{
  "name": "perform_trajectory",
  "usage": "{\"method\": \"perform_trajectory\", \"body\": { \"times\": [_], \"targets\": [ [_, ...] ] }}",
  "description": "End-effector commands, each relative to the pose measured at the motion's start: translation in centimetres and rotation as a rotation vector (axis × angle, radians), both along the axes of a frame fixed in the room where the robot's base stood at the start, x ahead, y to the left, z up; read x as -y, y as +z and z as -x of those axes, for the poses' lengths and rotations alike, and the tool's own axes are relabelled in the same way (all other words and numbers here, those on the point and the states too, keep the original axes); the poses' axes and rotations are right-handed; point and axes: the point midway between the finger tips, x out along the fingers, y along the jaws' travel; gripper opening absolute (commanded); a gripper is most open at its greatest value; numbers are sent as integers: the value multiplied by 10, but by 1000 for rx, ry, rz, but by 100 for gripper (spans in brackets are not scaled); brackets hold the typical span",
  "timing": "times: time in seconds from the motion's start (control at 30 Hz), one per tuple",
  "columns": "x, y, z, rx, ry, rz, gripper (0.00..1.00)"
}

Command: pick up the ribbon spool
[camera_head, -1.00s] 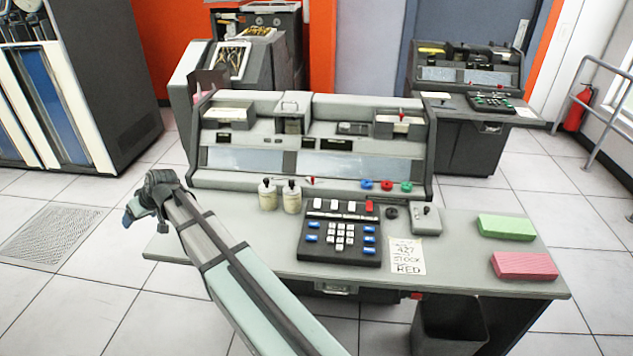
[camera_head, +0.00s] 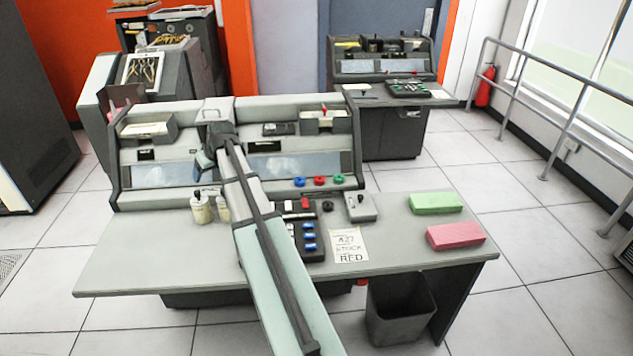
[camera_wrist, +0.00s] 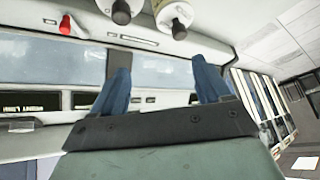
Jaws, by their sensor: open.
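A small dark round piece (camera_head: 327,206) lies flat on the desk, left of a small grey box; it looks like the ribbon spool, but it is too small to be sure. Blue (camera_head: 299,182), red (camera_head: 319,181) and green (camera_head: 338,180) round pieces sit in a row behind it, at the console's foot. My gripper (camera_head: 203,161) is in front of the console's left part, above the desk and well left of these pieces. In the wrist view its two blue fingers (camera_wrist: 163,82) are spread, with nothing between them; no spool is clearly visible there.
Two pale bottles (camera_head: 202,207) stand on the desk near my arm; they also show at the top of the wrist view (camera_wrist: 175,16). My arm partly hides the keypad (camera_head: 309,240). A grey box (camera_head: 360,207), a note (camera_head: 349,245), green (camera_head: 436,203) and pink (camera_head: 455,236) blocks are farther right.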

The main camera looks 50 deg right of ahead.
Motion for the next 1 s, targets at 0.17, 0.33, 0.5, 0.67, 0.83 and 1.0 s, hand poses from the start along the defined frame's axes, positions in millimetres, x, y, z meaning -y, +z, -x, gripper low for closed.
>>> {"method": "perform_trajectory", "body": {
  "times": [0.17,0.33,0.5,0.67,0.83,1.0],
  "targets": [
    [83,1,42,-39,-89,14,77],
    [153,2,89,-78,-168,25,77],
    [217,3,143,-119,-245,31,77],
    [264,4,192,-154,-309,31,77],
    [293,4,227,-177,-351,30,77],
    [304,1,239,-186,-367,29,77]
  ]
}}
